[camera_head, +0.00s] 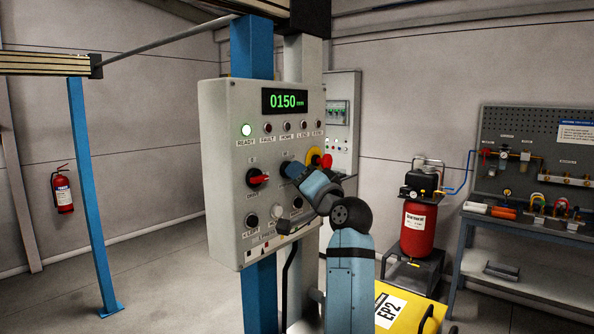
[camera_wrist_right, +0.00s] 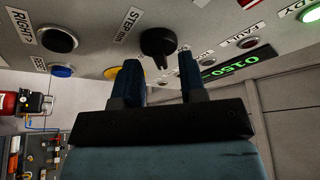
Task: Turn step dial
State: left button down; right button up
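The step dial (camera_wrist_right: 158,42) is a black knob on the grey control panel (camera_head: 221,120), beside a label reading STEP mm in the right wrist view. My right gripper (camera_wrist_right: 158,66) is open, with its two dark fingers apart and the dial just beyond and between their tips. I cannot tell whether either finger touches it. In the head view my right gripper (camera_head: 288,169) is at the panel front and hides the dial. The panel's display (camera_head: 285,101) reads 0150 mm, and the READY lamp (camera_head: 246,130) glows green. My left gripper is not in view.
A red-handled drive switch (camera_head: 258,178) sits left of my gripper. A red and yellow emergency stop (camera_head: 316,157) is close on its right. Push buttons (camera_head: 251,221) line the lower panel. A red compressor (camera_head: 418,228) and a workbench (camera_head: 530,232) stand farther right.

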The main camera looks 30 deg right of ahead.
jog(key=shift+w+r, duration=0.15)
jog(key=shift+w, duration=0.5)
jog(key=shift+s, duration=0.1)
grip_shut()
